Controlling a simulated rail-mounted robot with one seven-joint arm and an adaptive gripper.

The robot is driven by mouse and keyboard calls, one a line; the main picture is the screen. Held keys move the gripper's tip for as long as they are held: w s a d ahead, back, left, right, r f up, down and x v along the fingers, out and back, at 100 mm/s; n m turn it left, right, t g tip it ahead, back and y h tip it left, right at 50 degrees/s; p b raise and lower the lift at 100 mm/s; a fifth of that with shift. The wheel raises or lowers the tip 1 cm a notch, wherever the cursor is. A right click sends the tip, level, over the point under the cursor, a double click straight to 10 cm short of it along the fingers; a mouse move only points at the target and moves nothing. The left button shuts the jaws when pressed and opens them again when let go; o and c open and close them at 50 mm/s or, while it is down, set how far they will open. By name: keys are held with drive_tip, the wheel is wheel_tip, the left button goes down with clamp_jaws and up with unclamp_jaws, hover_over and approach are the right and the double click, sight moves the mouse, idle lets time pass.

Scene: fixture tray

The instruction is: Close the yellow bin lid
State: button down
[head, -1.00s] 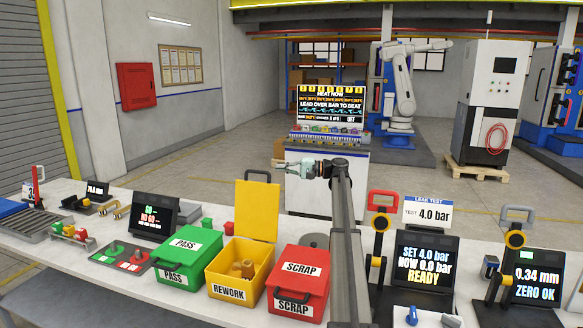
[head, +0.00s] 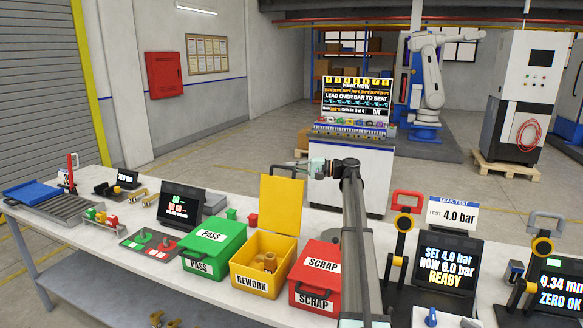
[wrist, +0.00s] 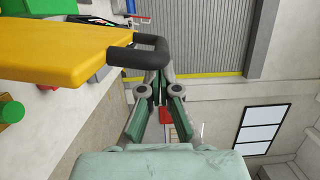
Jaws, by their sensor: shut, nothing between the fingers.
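The yellow bin (head: 256,283), labelled REWORK, stands on the bench with tan fittings inside. Its yellow lid (head: 281,207) is open and stands upright at the back, with a dark handle (head: 273,169) on its top edge. My gripper (head: 297,164) is shut and empty, level with the lid's top edge at its right. In the wrist view the lid (wrist: 55,50) comes in from the left. Its handle (wrist: 164,46) lies close by my gripper's fingertips (wrist: 160,76); I cannot tell whether they touch.
The green PASS bin (head: 216,238) and the red SCRAP bin (head: 318,265) flank the yellow bin, both lids shut. My arm passes over the bench right of the red bin. Test stations with screens (head: 445,265) stand farther right.

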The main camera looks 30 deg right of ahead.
drive_tip(key=s+a+n+h+b, duration=0.1)
drive_tip(key=s+a+n+b, duration=0.5)
drive_tip(key=a, duration=0.6)
drive_tip(key=s+b, duration=0.2)
drive_tip(key=s, duration=0.1)
drive_tip(key=shift+r+g, duration=0.3)
drive_tip(key=shift+r, duration=0.05)
drive_tip(key=s+d+r+b, duration=0.1)
drive_tip(key=s+d+r, duration=0.4)
drive_tip(key=s, duration=0.3)
drive_tip(key=shift+s+r, duration=0.3)
drive_tip(key=shift+r, duration=0.3)
